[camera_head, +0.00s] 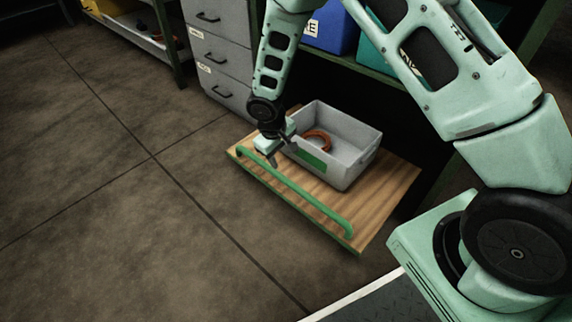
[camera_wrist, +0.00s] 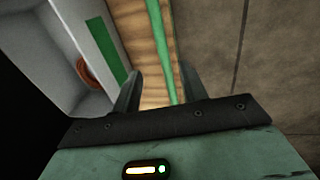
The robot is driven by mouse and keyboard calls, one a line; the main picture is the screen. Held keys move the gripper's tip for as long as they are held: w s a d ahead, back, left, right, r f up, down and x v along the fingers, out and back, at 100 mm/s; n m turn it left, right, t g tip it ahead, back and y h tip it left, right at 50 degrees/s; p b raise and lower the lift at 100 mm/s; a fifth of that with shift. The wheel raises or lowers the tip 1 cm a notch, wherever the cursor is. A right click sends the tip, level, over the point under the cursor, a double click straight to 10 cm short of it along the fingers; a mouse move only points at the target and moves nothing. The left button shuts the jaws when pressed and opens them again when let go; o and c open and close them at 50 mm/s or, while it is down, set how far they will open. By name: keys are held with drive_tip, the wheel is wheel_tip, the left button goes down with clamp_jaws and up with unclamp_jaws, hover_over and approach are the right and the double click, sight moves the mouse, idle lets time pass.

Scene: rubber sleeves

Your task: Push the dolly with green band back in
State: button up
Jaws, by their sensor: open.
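The dolly (camera_head: 379,205) is a low wooden board with a green bar (camera_head: 301,195) along its front edge. It sticks out from under a shelf. A grey bin (camera_head: 345,165) with a green band (camera_head: 312,158) on its front stands on it, and a brown-orange ring (camera_head: 318,139) lies inside the bin. My gripper (camera_head: 273,160) is open above the left part of the board, near the bar and the bin's front. In the wrist view the green bar (camera_wrist: 160,45) runs between the fingers of my gripper (camera_wrist: 158,88); I cannot tell whether they touch it.
A grey drawer cabinet (camera_head: 221,60) stands left of the dolly. The green-framed shelf above holds a blue bin (camera_head: 330,27) and a teal bin (camera_head: 376,48). The tiled floor (camera_head: 130,220) in front and to the left is clear.

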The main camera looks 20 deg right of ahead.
drive_tip(key=p, duration=0.2)
approach(286, 180)
drive_tip(key=f+b, duration=0.3)
drive_tip(key=d+f+b, duration=0.1)
drive_tip(key=f+b, duration=0.4)
drive_tip(key=b, duration=0.1)
drive_tip(key=shift+w+d+f, duration=0.3)
drive_tip(key=shift+d+f, duration=0.05)
drive_tip(key=shift+f, duration=0.05)
clamp_jaws()
